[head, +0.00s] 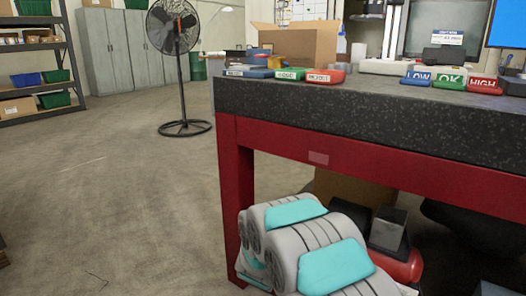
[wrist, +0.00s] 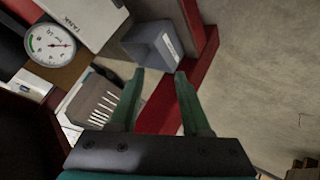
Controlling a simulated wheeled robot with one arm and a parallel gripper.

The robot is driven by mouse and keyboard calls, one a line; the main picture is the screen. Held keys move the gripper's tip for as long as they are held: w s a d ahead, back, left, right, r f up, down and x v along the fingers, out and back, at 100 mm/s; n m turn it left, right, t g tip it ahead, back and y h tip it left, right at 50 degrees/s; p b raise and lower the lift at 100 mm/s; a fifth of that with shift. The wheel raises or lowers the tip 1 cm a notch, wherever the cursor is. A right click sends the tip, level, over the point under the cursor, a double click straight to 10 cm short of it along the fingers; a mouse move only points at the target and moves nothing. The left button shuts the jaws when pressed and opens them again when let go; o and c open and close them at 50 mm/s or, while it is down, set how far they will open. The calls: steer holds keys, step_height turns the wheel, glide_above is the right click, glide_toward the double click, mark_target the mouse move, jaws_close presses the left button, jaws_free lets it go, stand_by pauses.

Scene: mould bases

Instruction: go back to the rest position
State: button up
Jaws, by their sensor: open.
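My gripper (wrist: 160,73) shows in the wrist view with its two green fingers spread apart. It is open, with nothing between the fingertips. Beyond the fingers are a red frame bar and the floor. In the head view, grey and teal arm links of mine are folded at the bottom, in front of the table's underside. The gripper itself cannot be made out there.
The dark speckled table top (head: 380,118) on a red frame (head: 237,185) stands close on the right. A blue-grey bin (wrist: 150,47), a round gauge (wrist: 50,45) and a vented grey item (wrist: 97,100) show in the wrist view. A fan (head: 173,30) stands left; open floor (head: 110,190) lies before it.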

steer(key=s+r+m+g+y+p, duration=0.2)
steer(key=s+r+g+y, duration=0.25)
steer(key=s+r, duration=1.05)
steer(key=s+d+r+m+g+h, duration=0.1)
steer(key=s+d, duration=0.3)
steer(key=s, duration=0.7)
steer(key=s+d+r+m+g+h, duration=0.1)
steer(key=s+d+r+g, duration=0.2)
steer(key=s, duration=0.8)
steer(key=s+d+r+m+g+h+p, duration=0.1)
steer(key=s+d+r+g, duration=0.1)
steer(key=s+d, duration=0.4)
steer(key=s+g, duration=0.1)
steer(key=s, duration=0.4)
steer(key=shift+s+d+r+m, duration=0.15)
steer(key=shift+r+m, duration=0.05)
steer(key=shift+m, duration=0.1)
